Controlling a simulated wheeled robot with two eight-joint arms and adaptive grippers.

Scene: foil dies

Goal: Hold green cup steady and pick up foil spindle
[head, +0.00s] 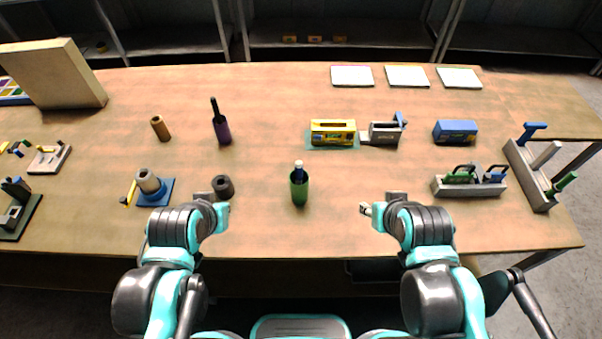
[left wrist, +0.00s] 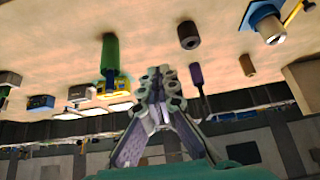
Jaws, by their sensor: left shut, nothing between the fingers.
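The green cup (head: 299,190) stands upright on the table in the middle of the head view. A thin piece with a dark blue and white top (head: 298,167), possibly the foil spindle, sticks up out of it; its lower part is hidden in the cup. The green cup also shows in the left wrist view (left wrist: 109,52). My left gripper (head: 223,209) is left of the cup and apart from it; in the left wrist view its fingers (left wrist: 160,78) are together and empty. My right gripper (head: 367,208) is right of the cup, apart from it; its fingers are too small to read.
A purple bottle-like piece (head: 222,130) and a brown cylinder (head: 160,128) stand behind. A yellow box (head: 332,132) is behind the cup. A grey rack (head: 468,187) is at the right. The table around the cup is clear.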

